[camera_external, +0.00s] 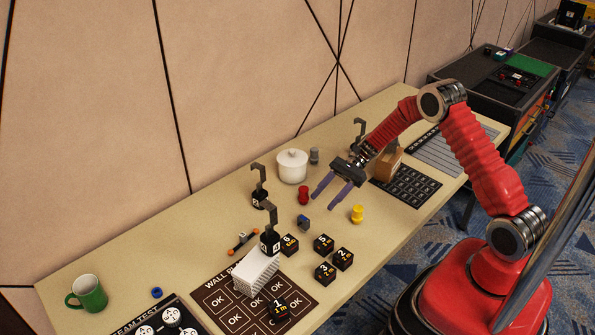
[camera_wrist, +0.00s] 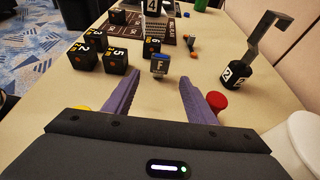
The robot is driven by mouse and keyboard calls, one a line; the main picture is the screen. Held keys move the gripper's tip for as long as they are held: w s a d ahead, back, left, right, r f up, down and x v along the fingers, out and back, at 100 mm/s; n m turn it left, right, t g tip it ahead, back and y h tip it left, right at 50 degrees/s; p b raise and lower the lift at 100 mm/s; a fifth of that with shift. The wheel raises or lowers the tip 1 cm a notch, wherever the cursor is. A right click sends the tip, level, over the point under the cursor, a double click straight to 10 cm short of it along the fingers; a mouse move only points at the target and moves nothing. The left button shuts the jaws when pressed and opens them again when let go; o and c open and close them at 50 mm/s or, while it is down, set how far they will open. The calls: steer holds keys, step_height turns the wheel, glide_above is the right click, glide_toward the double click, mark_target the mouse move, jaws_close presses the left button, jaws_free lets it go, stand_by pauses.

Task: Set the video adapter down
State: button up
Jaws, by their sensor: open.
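A small blue-and-grey piece, which looks like the video adapter (camera_external: 304,222), sits on the bare table left of my gripper. In the wrist view the adapter (camera_wrist: 160,65) shows an "F" on its face and lies ahead of the gap between the fingers. My gripper (camera_external: 331,198) is open and empty, its two purple fingers spread above the table. In the wrist view the gripper (camera_wrist: 159,80) has nothing between its fingers, and the adapter is apart from both fingertips.
Black hooked weights (camera_external: 270,242), a white pot (camera_external: 292,166), a brown OK board (camera_external: 219,299) and a green mug (camera_external: 88,293) are also on the table.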

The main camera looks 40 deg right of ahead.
steer(key=s+r+n+h, duration=0.6)
steer(key=s+r+n, duration=0.3)
steer(key=s+r, duration=0.6)
steer(key=s+d+r+n+t+h, duration=0.2)
steer(key=s+d+r+n+h, duration=0.1)
steer(key=s, duration=0.4)
steer(key=s+d+r+n+t+h, duration=0.3)
steer(key=s+d+r+n+h, duration=0.1)
steer(key=s+d+r+n, duration=0.1)
steer(key=shift+s+d+r+n+t, duration=0.35)
steer(key=shift+s+r+n, duration=0.15)
steer(key=shift+s+r, duration=0.95)
steer(key=shift+s+f, duration=0.15)
